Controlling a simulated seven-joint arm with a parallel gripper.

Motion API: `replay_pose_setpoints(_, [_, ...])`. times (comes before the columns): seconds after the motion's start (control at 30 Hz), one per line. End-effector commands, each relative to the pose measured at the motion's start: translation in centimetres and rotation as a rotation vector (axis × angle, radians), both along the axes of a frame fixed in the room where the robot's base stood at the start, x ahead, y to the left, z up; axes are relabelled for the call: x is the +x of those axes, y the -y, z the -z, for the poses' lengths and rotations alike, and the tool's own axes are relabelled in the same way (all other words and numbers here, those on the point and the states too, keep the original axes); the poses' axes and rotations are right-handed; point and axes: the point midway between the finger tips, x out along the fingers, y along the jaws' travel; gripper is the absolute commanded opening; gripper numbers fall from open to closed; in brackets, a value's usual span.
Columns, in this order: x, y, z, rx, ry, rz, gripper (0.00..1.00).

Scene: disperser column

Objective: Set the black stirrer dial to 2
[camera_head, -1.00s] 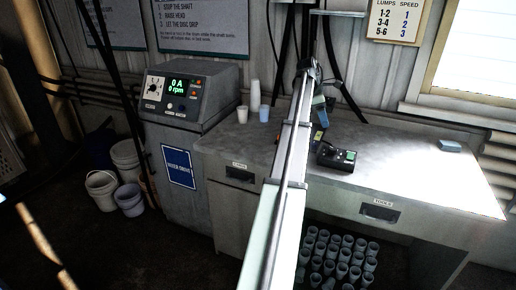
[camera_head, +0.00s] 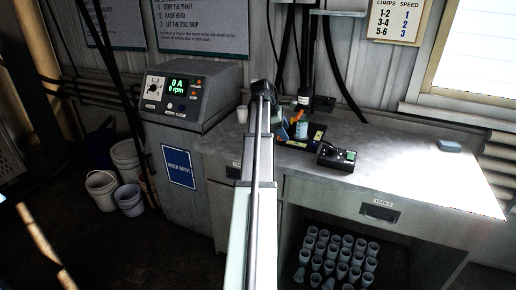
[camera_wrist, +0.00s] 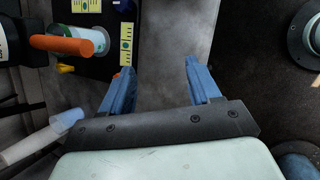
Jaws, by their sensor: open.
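A dial with a dark knob on a pale face (camera_head: 155,86) is on the grey control box at the back left, beside a green display reading 0 A and 0 rpm. Its setting is too small to read. A black box (camera_head: 337,156) with small controls and a green light lies on the bench; I cannot tell which control is the stirrer dial. My gripper (camera_wrist: 158,72) is open and empty over the grey bench in the wrist view. In the head view its blue fingers (camera_head: 283,131) show partly behind my arm, left of the black box and apart from it.
An orange-handled item (camera_wrist: 62,45) by a pale vessel and black plate is left of my fingers in the wrist view. A round dark-centred fitting (camera_wrist: 308,32) is at right. A pale cup (camera_head: 243,114) stands on the bench. The bench's right side is mostly clear.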

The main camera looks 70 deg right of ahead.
Motion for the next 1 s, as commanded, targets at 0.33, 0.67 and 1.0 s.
replay_pose_setpoints(0.33, [4.1, -2.5, 3.2, -0.03, 0.029, -0.008, 0.62])
replay_pose_setpoints(0.67, [7.3, -4.4, 6.1, -0.034, 0.053, -0.012, 0.62])
replay_pose_setpoints(1.0, [8.7, -5.3, 7.5, -0.034, 0.064, -0.012, 0.62])
